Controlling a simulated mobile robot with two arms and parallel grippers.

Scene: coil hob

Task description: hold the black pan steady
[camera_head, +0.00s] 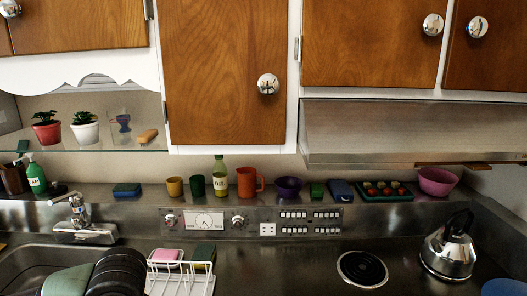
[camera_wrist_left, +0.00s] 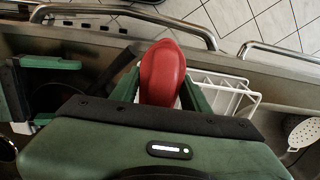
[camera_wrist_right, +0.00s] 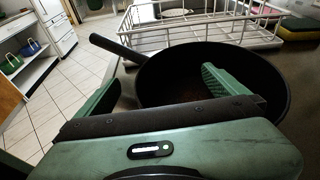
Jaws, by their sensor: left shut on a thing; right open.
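The black pan (camera_wrist_right: 215,85) shows in the right wrist view, with its handle (camera_wrist_right: 115,46) pointing to the upper left. My right gripper (camera_wrist_right: 160,92) is open at the near side of the pan. Its right finger reaches over the inside of the pan, and its left finger is outside, below the handle. Whether either finger touches the pan I cannot tell. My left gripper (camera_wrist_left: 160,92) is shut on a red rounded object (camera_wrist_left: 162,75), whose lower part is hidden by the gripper. I cannot make out the pan in the head view.
A white wire dish rack (camera_head: 180,278) stands beside the sink (camera_head: 35,265); it also shows behind the pan in the right wrist view (camera_wrist_right: 200,32). A kettle (camera_head: 450,248) and a coil burner (camera_head: 362,268) are at the right. Cups and bowls line the back ledge.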

